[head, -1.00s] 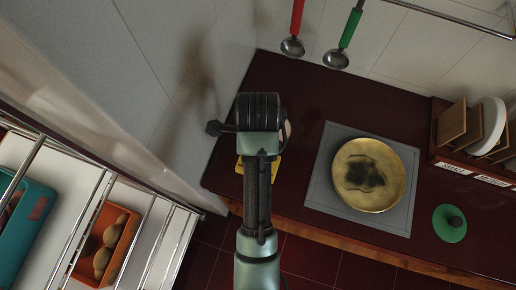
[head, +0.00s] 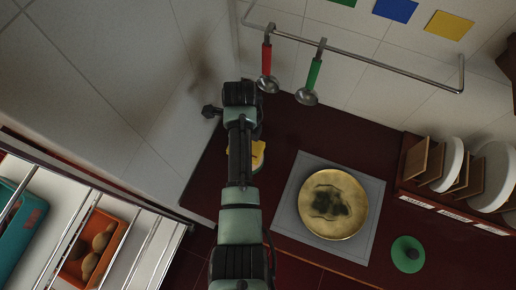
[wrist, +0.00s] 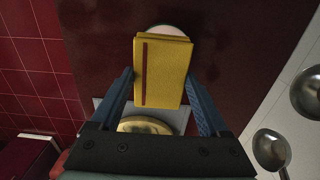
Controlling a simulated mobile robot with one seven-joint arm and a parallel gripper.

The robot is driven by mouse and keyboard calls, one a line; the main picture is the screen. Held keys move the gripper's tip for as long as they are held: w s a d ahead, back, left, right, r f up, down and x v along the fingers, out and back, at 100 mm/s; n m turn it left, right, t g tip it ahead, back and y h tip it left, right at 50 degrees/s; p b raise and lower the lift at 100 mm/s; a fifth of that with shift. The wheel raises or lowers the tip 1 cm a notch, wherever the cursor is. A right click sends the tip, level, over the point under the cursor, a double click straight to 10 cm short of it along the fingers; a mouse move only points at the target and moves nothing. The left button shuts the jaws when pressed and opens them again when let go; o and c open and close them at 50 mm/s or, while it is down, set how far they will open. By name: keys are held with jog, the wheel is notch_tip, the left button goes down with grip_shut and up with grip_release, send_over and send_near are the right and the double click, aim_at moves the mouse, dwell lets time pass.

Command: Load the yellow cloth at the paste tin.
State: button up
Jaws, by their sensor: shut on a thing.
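The yellow cloth (wrist: 165,72) is a folded pad with a dark red stripe, held between the blue fingers of my gripper (wrist: 160,80) in the wrist view. In the head view, part of the cloth (head: 258,153) shows to the right of my arm; the arm hides the rest and the gripper's fingers. A pale round thing (wrist: 168,30), perhaps the paste tin, shows just beyond the cloth's far edge in the wrist view and is mostly covered by it. I cannot tell whether the cloth touches it.
A brass pan (head: 333,204) with a dark stain lies on a grey plate (head: 285,220). A green lid-like disc (head: 408,254) and a plate rack (head: 412,188) are to the right. Ladles (head: 307,97) hang from a rail (head: 385,68). An orange tray (head: 75,262) is at lower left.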

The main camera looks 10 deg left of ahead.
jog(key=shift+w+d, duration=0.1)
jog(key=shift+w, duration=0.3)
jog(key=shift+f, duration=0.2)
notch_tip(320, 180, down, 6)
jog(key=b, duration=0.5)
jog(key=shift+r+b, duration=0.25)
jog(key=shift+b, duration=0.05)
jog(key=shift+s+f+b, duration=0.1)
jog(key=shift+f+b, duration=0.2)
jog(key=shift+f, duration=0.3)
dwell(1.3)
notch_tip(320, 180, up, 7)
jog(key=p, duration=0.7)
jog(key=shift+r, duration=0.15)
dwell(0.7)
